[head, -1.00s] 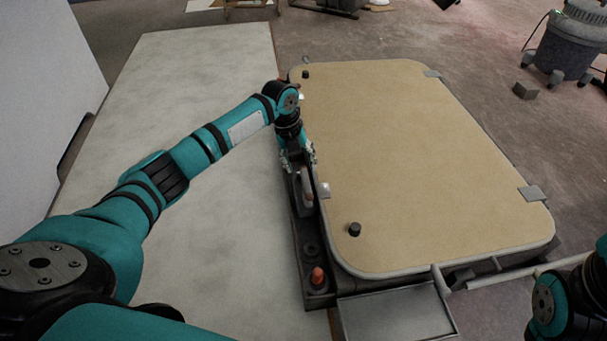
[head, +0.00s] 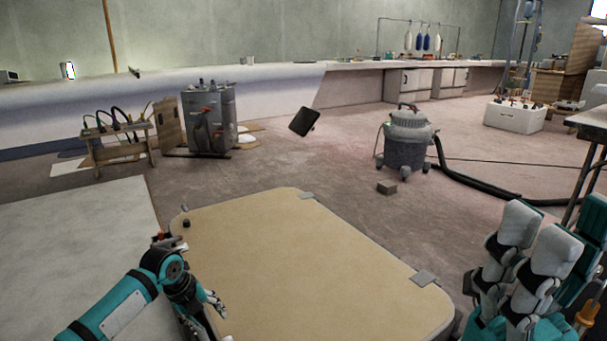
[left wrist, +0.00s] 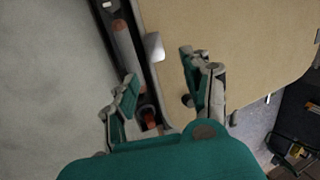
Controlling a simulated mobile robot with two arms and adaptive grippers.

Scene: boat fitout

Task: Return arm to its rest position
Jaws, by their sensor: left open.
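My left arm (head: 118,308) is teal and black and reaches in from the lower left of the head view. My left gripper (head: 208,314) is at the left edge of a tan panel (head: 300,265) with rounded corners. In the left wrist view its two fingers (left wrist: 160,75) are spread apart with nothing gripped between them. A dark rail (left wrist: 125,45) with a red-tipped part (left wrist: 149,119) lies below them, beside the panel. My right gripper (head: 532,262), teal with pale pads, is raised at the lower right of the head view; its jaw opening is unclear.
A pale board (head: 85,240) lies left of the panel. A grey wheeled vacuum (head: 408,145) and a small block (head: 386,187) stand on the floor beyond it. A bench with cables (head: 118,145) and a metal cabinet (head: 209,118) are farther back. Open floor lies between.

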